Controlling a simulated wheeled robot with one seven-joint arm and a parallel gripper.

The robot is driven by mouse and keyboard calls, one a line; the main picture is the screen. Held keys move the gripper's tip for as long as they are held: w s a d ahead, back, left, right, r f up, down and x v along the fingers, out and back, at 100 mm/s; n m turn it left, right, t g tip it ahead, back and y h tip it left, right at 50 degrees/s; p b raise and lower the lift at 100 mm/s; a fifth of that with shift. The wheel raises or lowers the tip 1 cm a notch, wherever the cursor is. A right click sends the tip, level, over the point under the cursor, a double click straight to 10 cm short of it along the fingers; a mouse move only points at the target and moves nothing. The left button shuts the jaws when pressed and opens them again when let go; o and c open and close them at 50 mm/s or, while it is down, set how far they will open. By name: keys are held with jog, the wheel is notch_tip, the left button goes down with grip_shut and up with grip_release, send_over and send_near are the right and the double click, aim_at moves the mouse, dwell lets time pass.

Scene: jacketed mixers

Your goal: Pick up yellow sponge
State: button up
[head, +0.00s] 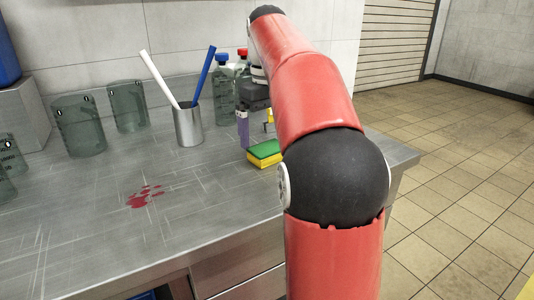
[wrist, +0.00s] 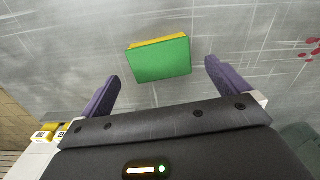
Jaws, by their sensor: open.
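The yellow sponge (head: 264,153) lies on the steel counter, with a green layer on top. In the head view my gripper (head: 254,128) is right beside the sponge. Nothing is held.
A metal cup (head: 188,126) holds a white and a blue stick. Two bottles (head: 224,88) with blue and red caps stand behind my gripper. Grey-green beakers (head: 78,127) stand at left. A red stain (head: 145,197) marks the counter (head: 80,225), whose front middle is clear.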

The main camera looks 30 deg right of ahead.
aim_at(268, 147)
notch_tip(268, 147, down, 4)
jog(key=shift+s+f+b, duration=0.1)
jog(key=shift+f+b, duration=0.1)
jog(key=shift+b, duration=0.25)
jog(key=c, duration=1)
jog(key=shift+r, duration=0.15)
notch_tip(268, 147, up, 10)
jog(key=p, duration=0.1)
jog(key=shift+p, duration=0.3)
